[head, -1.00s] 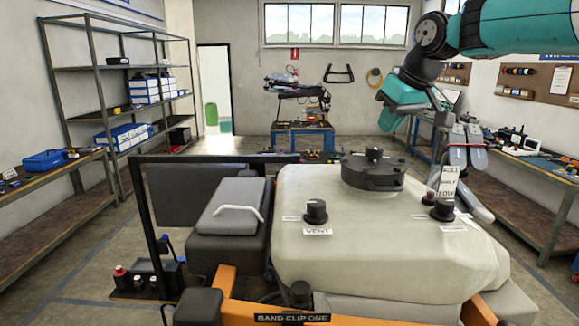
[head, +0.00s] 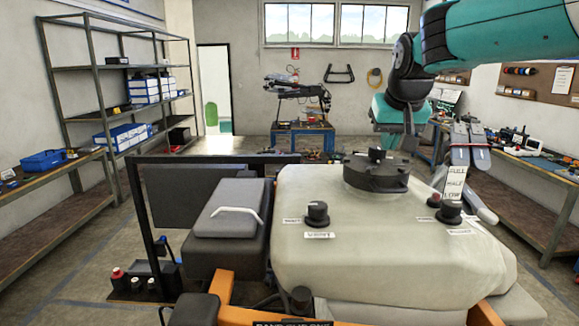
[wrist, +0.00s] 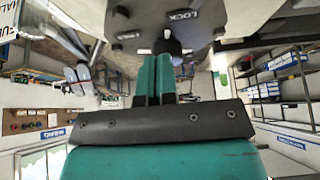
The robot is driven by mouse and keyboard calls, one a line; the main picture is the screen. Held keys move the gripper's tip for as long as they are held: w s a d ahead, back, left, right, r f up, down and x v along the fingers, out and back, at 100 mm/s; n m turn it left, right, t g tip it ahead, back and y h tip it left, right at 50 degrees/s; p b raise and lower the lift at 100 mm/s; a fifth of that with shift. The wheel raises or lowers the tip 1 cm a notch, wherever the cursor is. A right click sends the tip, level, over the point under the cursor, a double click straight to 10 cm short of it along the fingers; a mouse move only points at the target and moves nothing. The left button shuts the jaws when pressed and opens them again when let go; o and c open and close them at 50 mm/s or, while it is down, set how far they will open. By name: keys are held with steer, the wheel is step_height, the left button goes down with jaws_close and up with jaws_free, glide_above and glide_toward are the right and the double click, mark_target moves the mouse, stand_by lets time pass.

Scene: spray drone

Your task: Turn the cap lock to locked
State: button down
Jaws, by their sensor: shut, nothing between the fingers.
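The round dark tank cap (head: 375,172) sits on top of the pale tank, with a small black lock knob (head: 376,154) standing on it. In the wrist view, the dark cap plate (wrist: 130,22) shows at the top with a white LOCK label (wrist: 180,15). My gripper (wrist: 155,60) has its two teal fingers together and empty. Its tips are close to the dark knob (wrist: 166,44); I cannot tell whether they touch. In the head view my gripper's teal body (head: 393,110) is above and just behind the cap; its fingertips are hard to make out.
The pale tank (head: 350,240) also carries a black vent knob (head: 317,213) on the left and another black knob (head: 448,211) on the right. Shelves (head: 130,90) line the left wall.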

steer(key=shift+f+b, duration=0.5)
steer(key=shift+f, duration=0.55)
steer(key=shift+f, duration=0.1)
steer(key=shift+a+p, duration=0.25)
steer(key=shift+p, duration=0.05)
steer(key=shift+a, duration=0.3)
steer(key=shift+s+a+f, duration=0.1)
steer(key=shift+s, duration=0.15)
step_height(320, 180, up, 6)
steer(key=p, duration=0.2)
steer(key=shift+r, duration=0.25)
